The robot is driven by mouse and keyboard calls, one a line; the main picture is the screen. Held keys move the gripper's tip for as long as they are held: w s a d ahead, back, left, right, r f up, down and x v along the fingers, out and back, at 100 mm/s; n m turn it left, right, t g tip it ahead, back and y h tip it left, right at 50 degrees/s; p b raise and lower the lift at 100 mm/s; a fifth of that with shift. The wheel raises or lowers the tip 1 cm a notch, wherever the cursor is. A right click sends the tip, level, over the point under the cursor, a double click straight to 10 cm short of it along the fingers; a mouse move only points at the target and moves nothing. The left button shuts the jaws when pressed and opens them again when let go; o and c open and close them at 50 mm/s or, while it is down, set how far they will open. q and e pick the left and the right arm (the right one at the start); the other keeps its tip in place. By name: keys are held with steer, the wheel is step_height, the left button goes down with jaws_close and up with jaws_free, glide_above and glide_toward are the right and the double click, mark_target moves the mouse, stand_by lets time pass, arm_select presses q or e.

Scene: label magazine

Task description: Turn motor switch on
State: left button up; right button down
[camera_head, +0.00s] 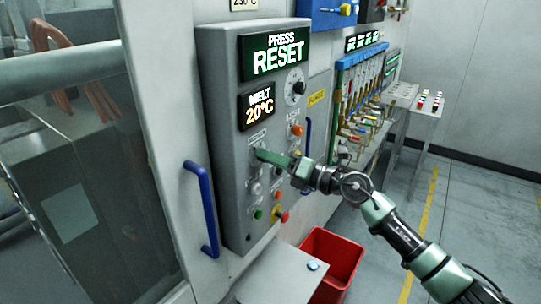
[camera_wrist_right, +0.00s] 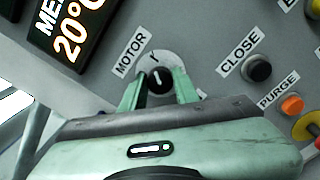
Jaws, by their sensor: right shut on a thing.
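The motor switch (camera_wrist_right: 158,80) is a black rotary knob on a pale round plate, under a MOTOR label (camera_wrist_right: 130,54) on the grey control panel. My right gripper (camera_wrist_right: 157,90) has its two green fingers on either side of the knob and is shut on it. In the head view, my right gripper (camera_head: 264,155) reaches the panel (camera_head: 218,105) from the right, and its fingers hide the knob. My left gripper is not in view.
The panel displays read PRESS RESET (camera_head: 278,54) and MELT 20°C (camera_head: 259,106). A black CLOSE button (camera_wrist_right: 257,69) and an orange PURGE button (camera_wrist_right: 292,104) sit close by. A blue handle (camera_head: 203,205) stands out at left; a red bin (camera_head: 333,258) is below.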

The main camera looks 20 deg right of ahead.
stand_by(0.3)
steer(key=c, duration=1.1)
jaws_free()
steer(key=shift+o, duration=0.2)
steer(key=shift+s, duration=0.1)
steer(key=b+v, duration=0.3)
steer(key=v, duration=0.4)
steer(key=shift+s+d+b, duration=0.25)
steer(key=shift+s+b, duration=0.05)
